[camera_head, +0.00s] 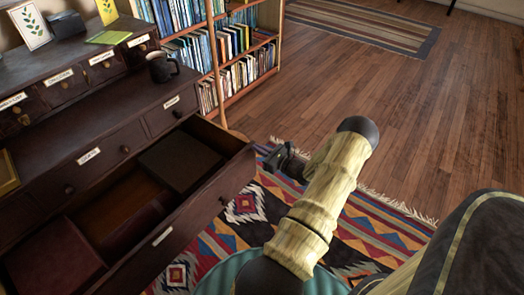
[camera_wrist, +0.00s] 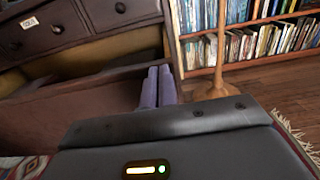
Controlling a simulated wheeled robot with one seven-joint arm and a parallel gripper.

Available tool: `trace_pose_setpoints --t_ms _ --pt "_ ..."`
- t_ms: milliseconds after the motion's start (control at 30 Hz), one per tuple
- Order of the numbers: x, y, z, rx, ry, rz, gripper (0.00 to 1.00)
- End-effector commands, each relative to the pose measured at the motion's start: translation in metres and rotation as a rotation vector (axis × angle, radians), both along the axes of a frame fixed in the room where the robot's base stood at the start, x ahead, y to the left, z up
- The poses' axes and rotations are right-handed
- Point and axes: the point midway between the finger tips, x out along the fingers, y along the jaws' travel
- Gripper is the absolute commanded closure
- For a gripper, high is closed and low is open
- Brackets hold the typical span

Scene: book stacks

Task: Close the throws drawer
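A wide, dark wooden drawer (camera_head: 200,214) at the bottom of the dresser stands pulled out, in the head view. Its front carries a white label (camera_head: 163,236) too small to read, and a round knob (camera_head: 222,199). Folded dark cloth-like bundles (camera_head: 180,160) lie inside. My gripper (camera_head: 284,160) is over the rug to the right of the drawer's right front corner, apart from it in the head view. In the wrist view the two grey-purple fingers (camera_wrist: 159,88) are side by side with nothing visible between them. The drawer's brown panel (camera_wrist: 75,115) shows to their left.
The dresser (camera_head: 75,100) has several small closed drawers above and a dark mug (camera_head: 162,68) on top. A patterned rug (camera_head: 255,213) covers the floor before the drawer.

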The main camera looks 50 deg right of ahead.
Motion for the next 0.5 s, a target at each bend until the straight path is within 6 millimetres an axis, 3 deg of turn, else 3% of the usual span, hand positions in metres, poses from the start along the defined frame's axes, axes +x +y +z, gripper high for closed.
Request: trace_pose_setpoints --t_ms 267,500 --pt "0.052 0.006 0.000 0.001 -0.002 0.005 1.00" --pt "0.116 0.012 -0.001 0.000 -0.002 0.005 1.00"
